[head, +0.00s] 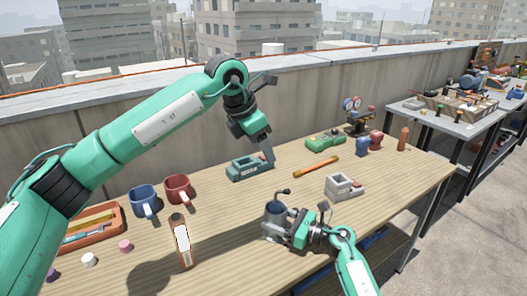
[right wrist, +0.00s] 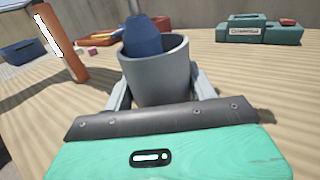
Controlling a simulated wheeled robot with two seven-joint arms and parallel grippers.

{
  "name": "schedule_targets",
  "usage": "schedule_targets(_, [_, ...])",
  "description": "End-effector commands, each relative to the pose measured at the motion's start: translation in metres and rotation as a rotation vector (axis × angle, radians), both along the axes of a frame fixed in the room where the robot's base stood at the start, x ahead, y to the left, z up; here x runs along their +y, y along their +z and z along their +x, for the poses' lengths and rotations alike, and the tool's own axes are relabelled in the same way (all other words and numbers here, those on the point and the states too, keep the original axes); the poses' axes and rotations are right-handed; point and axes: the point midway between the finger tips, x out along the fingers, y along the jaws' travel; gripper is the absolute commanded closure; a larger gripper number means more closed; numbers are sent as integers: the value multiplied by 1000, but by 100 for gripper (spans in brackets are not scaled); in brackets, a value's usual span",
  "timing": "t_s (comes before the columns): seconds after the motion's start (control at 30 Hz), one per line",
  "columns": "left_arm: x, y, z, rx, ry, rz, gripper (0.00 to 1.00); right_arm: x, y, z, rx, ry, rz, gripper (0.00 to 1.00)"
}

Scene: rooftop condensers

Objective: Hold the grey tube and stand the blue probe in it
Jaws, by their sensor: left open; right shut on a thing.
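The grey tube (head: 272,222) stands upright near the front middle of the table, its open end up. My right gripper (head: 282,228) is shut on it from the right. In the right wrist view the tube (right wrist: 158,80) sits between the two fingers. A blue piece, apparently the blue probe (right wrist: 143,36), shows in the tube's mouth and rises above the rim, leaning slightly left. How deep it sits is hidden by the tube wall. My left gripper (head: 266,158) is open and empty, above and behind the tube, close to a teal device (head: 249,170).
An orange tray (head: 95,222) lies farther left.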

Motion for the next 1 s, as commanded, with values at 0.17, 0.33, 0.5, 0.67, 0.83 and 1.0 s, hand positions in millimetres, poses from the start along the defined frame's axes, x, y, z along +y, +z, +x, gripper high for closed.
schedule_targets(0.17, [0,0,0,0,0,0,45,0,0,0,0,0,0,67])
schedule_targets(0.33, [0,0,0,0,0,0,45,0,0,0,0,0,0,21])
schedule_targets(0.5, [0,-1,0,0,0,0,45,0,0,0,0,0,0,17])
schedule_targets(0.67, [0,-1,0,0,0,0,45,0,0,0,0,0,0,0])
schedule_targets(0.83, [0,-1,0,0,0,0,45,0,0,0,0,0,0,0])
schedule_targets(1.0, [0,-1,0,0,0,0,45,-11,-1,-4,0,-1,-2,0])
